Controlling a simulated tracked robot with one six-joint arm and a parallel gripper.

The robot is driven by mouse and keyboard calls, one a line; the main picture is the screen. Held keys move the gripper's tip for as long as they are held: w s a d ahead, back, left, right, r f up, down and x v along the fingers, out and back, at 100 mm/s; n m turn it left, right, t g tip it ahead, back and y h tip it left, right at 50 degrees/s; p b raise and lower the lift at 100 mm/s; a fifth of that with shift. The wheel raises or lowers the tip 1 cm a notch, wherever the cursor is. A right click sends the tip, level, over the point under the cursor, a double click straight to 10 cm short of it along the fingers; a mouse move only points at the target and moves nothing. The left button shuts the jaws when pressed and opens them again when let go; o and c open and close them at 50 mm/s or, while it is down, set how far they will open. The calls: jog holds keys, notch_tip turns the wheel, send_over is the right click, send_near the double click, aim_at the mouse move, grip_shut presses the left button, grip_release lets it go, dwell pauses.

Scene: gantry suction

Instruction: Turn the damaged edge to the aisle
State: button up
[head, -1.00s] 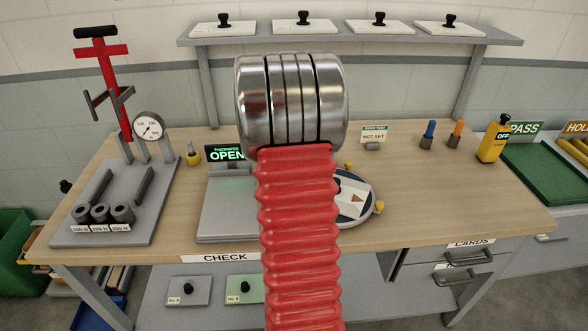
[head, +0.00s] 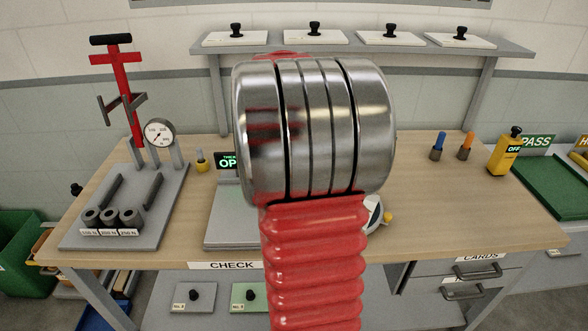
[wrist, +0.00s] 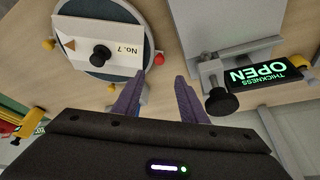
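A pale plate marked No. 7 (wrist: 88,57) with a black knob (wrist: 101,56) lies on a round dark-rimmed turntable (wrist: 121,12) in the wrist view. A brown triangle (wrist: 68,44) shows near the plate's left end. A red knob (wrist: 158,58) and yellow knobs (wrist: 48,44) sit around the turntable's rim. My gripper (wrist: 161,79) is open, with nothing seen between its purple fingers. Its tips appear beside the rim, near the red knob; contact cannot be told. In the head view my arm hides the gripper and most of the turntable (head: 374,215). I cannot make out a damaged edge.
The thickness gauge, its sign reading OPEN (wrist: 263,75), stands close to the gripper's right in the wrist view. In the head view, a force rig (head: 122,205) stands at the bench's left and a yellow OFF device (head: 503,154) at its right. Plates (head: 235,38) line the shelf behind.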

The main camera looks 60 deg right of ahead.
jog(key=shift+a+r, duration=0.25)
jog(key=shift+r, duration=0.4)
jog(key=shift+c, duration=0.5)
jog(key=shift+a, duration=0.15)
jog(key=shift+c, duration=0.8)
jog(key=w+a+r+n, duration=0.1)
jog(key=a, duration=0.3)
jog(key=a+r+n+t, duration=0.1)
jog(key=a, duration=0.3)
jog(key=w+a+r+n, duration=0.1)
jog(key=a, duration=0.3)
jog(key=shift+w+r+n+t+y, duration=0.2)
jog(key=shift+w+n+t+y, duration=0.1)
jog(key=shift+w+n, duration=0.1)
grip_shut()
jog(key=s+a+n+t+y, duration=0.1)
jog(key=s+a+n, duration=0.2)
jog(key=a, duration=0.7)
jog(key=s+a+n+t+y, duration=0.1)
jog(key=s+a+n, duration=0.2)
jog(key=a, duration=0.8)
jog(key=s+a+n+t+y, duration=0.1)
jog(key=s+a+n, duration=0.3)
jog(key=a, duration=0.6)
jog(key=n+y, duration=0.1)
jog(key=n, duration=0.1)
jog(key=shift+a+f+n, duration=0.15)
jog(key=shift+n, duration=0.25)
